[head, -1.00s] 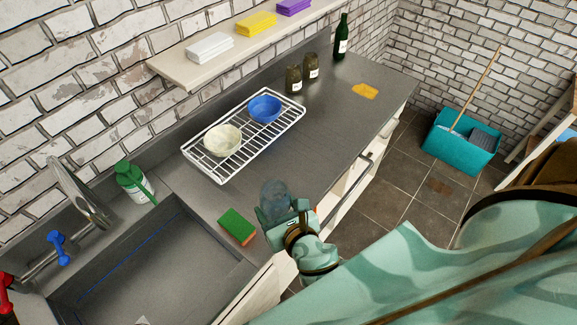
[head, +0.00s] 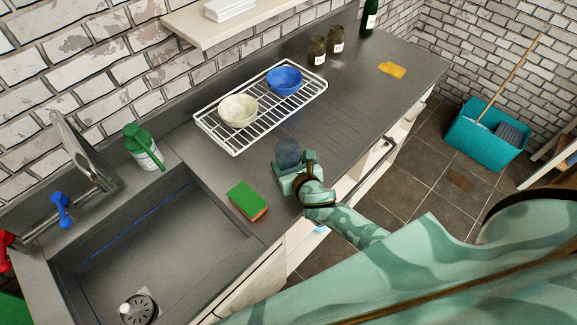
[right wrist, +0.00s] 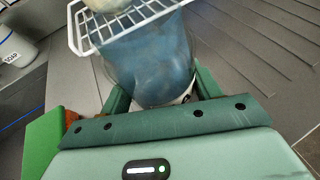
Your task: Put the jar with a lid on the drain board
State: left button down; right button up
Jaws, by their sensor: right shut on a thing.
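A bluish, see-through glass jar (head: 288,153) is held upright in my right gripper (head: 296,172) over the counter, near the right side of the rack. It also shows in the right wrist view (right wrist: 152,62), between the fingers of my right gripper (right wrist: 160,98). Its lid cannot be made out clearly. A ridged drain board (head: 345,118) is pressed into the grey counter, just beyond the jar and right of the rack. A white wire rack (head: 233,151) stands behind the jar on the counter. My left gripper is out of view.
The rack holds a cream bowl (head: 238,110) and a blue bowl (head: 284,80). A green sponge (head: 247,200) lies near the sink (head: 150,250). A soap bottle (head: 143,150) stands behind. Two dark jars (head: 317,50) and a yellow cloth (head: 392,70) are farther back. The ridged area is clear.

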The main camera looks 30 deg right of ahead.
jog(key=shift+f, duration=0.2)
jog(key=o, duration=1.1)
jog(key=shift+r, duration=0.15)
jog(key=p+v, duration=0.2)
jog(key=v, duration=1)
jog(key=shift+p, duration=0.3)
